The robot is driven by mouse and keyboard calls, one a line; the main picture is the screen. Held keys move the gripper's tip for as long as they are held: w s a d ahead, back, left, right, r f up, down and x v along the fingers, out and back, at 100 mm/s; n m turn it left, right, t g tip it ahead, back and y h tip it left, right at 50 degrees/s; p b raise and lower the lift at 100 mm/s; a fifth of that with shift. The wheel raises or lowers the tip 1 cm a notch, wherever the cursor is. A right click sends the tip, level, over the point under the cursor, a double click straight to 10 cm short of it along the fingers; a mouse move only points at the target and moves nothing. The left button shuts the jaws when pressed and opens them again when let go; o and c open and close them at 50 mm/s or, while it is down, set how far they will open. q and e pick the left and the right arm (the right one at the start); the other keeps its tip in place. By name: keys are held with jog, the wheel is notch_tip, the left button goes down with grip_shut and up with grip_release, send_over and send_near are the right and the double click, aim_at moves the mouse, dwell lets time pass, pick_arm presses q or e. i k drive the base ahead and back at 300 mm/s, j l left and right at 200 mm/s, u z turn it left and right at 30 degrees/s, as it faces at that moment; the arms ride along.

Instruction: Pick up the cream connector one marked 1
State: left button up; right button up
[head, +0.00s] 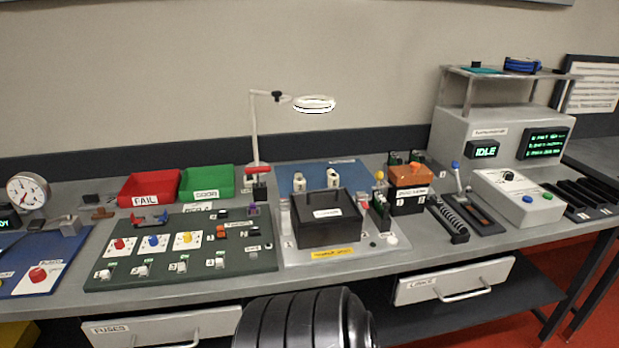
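Two small cream pieces stand upright on the blue mat (350,167) behind the black box. One cream piece (299,183) is at the left and the other cream piece (333,179) is a little to its right. They look like connectors, but their markings are too small to read, so I cannot tell which is marked 1. Neither of my grippers is in view.
A black box (322,234) stands in front of the mat. A lamp (314,103) hangs above. A red bin (150,187) and a green bin (206,180) stand left, behind a dark green board (140,254). An orange-topped block (409,177) stands right.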

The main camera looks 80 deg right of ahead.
aim_at(333, 177)
jog(key=z, duration=2.8)
